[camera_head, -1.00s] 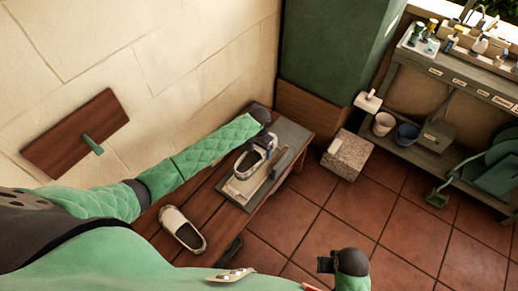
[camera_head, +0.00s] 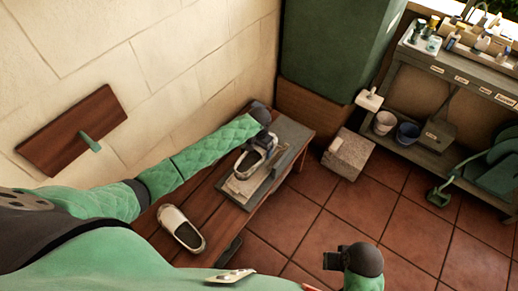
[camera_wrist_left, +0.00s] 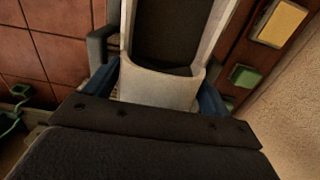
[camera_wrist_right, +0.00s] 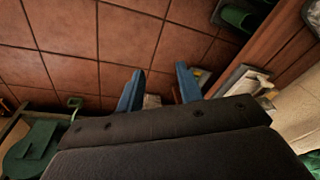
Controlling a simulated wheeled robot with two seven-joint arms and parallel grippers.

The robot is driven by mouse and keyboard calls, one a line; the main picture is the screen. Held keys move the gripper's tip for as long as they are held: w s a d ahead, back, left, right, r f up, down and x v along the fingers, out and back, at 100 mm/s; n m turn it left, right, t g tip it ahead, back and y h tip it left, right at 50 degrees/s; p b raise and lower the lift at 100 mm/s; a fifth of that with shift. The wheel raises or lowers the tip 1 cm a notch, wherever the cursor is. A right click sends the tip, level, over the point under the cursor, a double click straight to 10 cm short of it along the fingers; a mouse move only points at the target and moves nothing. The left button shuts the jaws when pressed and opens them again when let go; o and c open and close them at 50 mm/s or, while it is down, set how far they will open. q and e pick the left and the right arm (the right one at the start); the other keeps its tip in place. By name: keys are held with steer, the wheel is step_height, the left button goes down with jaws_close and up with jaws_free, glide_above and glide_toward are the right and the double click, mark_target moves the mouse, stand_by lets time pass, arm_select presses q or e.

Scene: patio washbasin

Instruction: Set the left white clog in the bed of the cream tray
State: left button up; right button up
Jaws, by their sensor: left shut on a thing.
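My left gripper (camera_head: 265,144) is shut on a white clog (camera_head: 247,164) and holds it over the cream tray (camera_head: 236,189) on the bench. I cannot tell whether the clog's sole touches the tray bed. In the left wrist view the held clog (camera_wrist_left: 158,88) sits between the blue fingers, its dark inside facing up. A second white clog (camera_head: 181,229) lies on the bench slats, lower left of the tray. My right gripper (camera_head: 335,261) is over the tiled floor; in the right wrist view its blue fingers (camera_wrist_right: 159,88) are apart and empty.
A grey slab (camera_head: 293,138) covers the bench's far end beside the tray. A speckled block (camera_head: 348,154) stands on the floor. A brown board (camera_head: 72,131) is on the wall.

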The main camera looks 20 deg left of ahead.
arm_select(q)
steer(key=shift+f+b, duration=0.35)
steer(key=shift+b, duration=0.05)
steer(key=shift+f, duration=0.95)
steer(key=shift+f+b, duration=0.3)
steer(key=shift+f, duration=1.3)
steer(key=shift+f+b, duration=0.35)
steer(key=shift+f, duration=0.55)
arm_select(e)
steer(key=shift+s+a+r+t+y, duration=0.2)
steer(key=shift+a+r+t+y, duration=0.1)
steer(key=shift+a+r, duration=0.45)
